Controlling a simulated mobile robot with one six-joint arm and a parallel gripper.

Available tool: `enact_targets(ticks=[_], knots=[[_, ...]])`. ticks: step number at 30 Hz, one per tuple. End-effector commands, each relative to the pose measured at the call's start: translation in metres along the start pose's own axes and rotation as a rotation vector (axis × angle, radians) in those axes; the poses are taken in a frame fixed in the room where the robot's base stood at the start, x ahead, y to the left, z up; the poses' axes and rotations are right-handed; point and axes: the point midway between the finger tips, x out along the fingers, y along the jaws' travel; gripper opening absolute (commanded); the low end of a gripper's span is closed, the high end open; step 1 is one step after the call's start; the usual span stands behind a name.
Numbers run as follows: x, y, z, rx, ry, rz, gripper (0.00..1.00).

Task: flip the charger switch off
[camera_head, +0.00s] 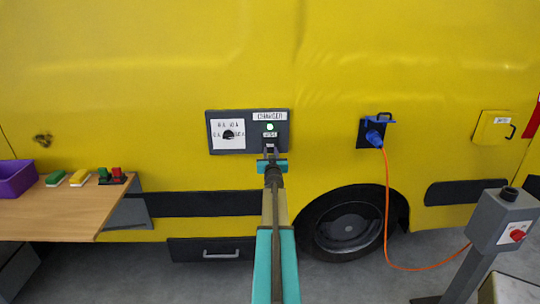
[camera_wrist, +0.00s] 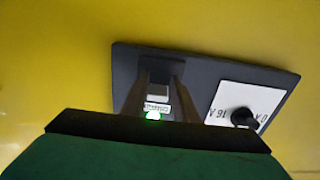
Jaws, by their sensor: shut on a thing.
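The dark grey charger panel (camera_head: 281,119) is mounted on the yellow vehicle side, with a "CHARGER" label at its top. A green lamp (camera_head: 270,127) on it is lit, with a small label below it. My gripper (camera_head: 270,150) is at the lower right of the panel. In the wrist view, which shows the panel (camera_wrist: 125,75) upside down, my gripper (camera_wrist: 162,72) has its two fingers on either side of the dark charger switch (camera_wrist: 161,66) and is shut on it. The fingers partly hide the switch, so its exact position is unclear.
A round black knob (camera_head: 228,134) on a white dial plate is left of the gripper. A blue plug (camera_head: 374,137) with an orange cable (camera_head: 387,200) is to the right. A wooden table (camera_head: 60,212) stands left, a grey post box (camera_head: 502,220) right.

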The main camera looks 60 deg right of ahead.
Motion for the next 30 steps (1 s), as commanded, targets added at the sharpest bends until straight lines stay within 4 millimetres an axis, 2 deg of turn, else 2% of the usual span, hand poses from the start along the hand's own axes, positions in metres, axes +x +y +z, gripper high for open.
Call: enact_targets(ticks=[30], knots=[[0.0022, 0.0027, 0.004, -0.001, 0.1, 0.003, 0.04]])
